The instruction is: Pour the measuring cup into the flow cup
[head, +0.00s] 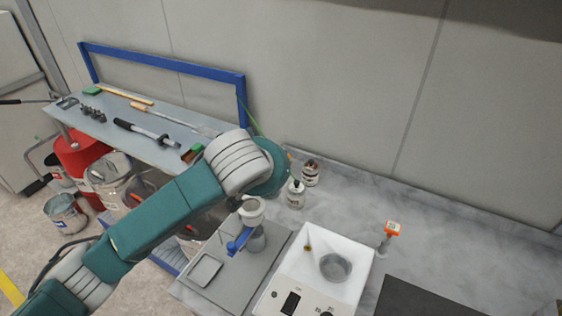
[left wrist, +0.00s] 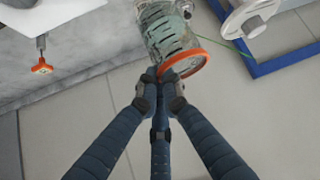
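The measuring cup (left wrist: 168,32) is a clear vessel with teal markings and an orange ring at one end. It shows in the left wrist view just beyond my left gripper (left wrist: 161,80). The fingers are drawn together at its near edge and appear to pinch it. It looks tilted; its contents cannot be made out. The flow cup (head: 252,210) is a pale round cup on a blue stand (head: 238,244), right below my left wrist. My right gripper is in neither view.
A white scale (head: 290,268) with a grey vessel (head: 335,267) stands right of the flow cup. An orange-topped tool (head: 392,229) and small bottles (head: 295,193) stand on the counter. A blue-framed side table (head: 165,62) holds tools at the left.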

